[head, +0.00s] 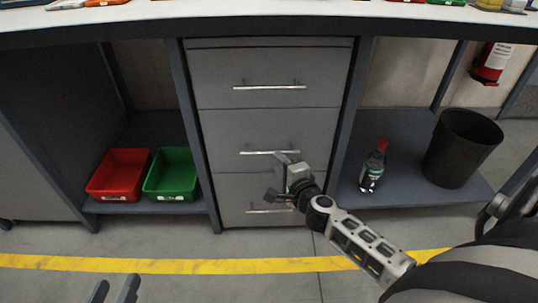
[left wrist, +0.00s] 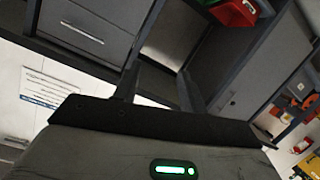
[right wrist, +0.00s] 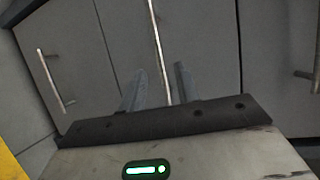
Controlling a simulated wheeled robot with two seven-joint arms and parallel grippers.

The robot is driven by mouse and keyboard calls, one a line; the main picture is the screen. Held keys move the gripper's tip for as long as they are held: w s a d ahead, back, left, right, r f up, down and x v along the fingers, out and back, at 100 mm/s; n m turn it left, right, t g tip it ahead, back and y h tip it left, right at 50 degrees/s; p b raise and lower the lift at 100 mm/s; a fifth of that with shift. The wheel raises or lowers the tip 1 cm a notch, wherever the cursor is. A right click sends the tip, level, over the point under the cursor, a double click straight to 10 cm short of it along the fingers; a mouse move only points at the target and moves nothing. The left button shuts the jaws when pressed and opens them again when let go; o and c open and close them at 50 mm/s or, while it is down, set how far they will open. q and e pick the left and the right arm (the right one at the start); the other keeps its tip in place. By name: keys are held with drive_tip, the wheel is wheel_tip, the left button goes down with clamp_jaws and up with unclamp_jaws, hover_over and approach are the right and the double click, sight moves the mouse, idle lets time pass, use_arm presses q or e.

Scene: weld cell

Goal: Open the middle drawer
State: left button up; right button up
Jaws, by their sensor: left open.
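The middle drawer (head: 225,135) is in the grey cabinet under the bench, its front flush with the drawers above and below. Its long silver bar handle (head: 262,152) is partly behind my right gripper at its right end. My right gripper (head: 284,168) is at the right part of this handle. In the right wrist view the handle (right wrist: 157,45) runs between the two spread fingers (right wrist: 160,85), with room on both sides; contact cannot be seen. My left gripper (head: 113,290) is open and empty, low at the front left, away from the cabinet; it also shows in the left wrist view (left wrist: 158,82).
The top drawer (head: 225,70) and bottom drawer (head: 232,190) are shut. A red bin (head: 118,175) and green bin (head: 172,174) stand on the left shelf. A bottle (head: 373,168) and black bucket (head: 460,150) stand on the right shelf. The floor in front is clear.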

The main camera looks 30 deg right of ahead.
sight(269, 153)
drive_tip(key=b+x, duration=0.2)
drive_tip(key=x, duration=0.5)
drive_tip(key=shift+f, duration=0.1)
use_arm(q)
drive_tip(key=shift+w+d+r+n+t+h, duration=0.15)
drive_tip(key=shift+d+r+n+t+h, duration=0.15)
drive_tip(key=shift+d+r+n+h, duration=0.15)
use_arm(e)
drive_tip(key=shift+w, duration=0.1)
use_arm(q)
drive_tip(key=shift+a, duration=0.1)
use_arm(e)
clamp_jaws()
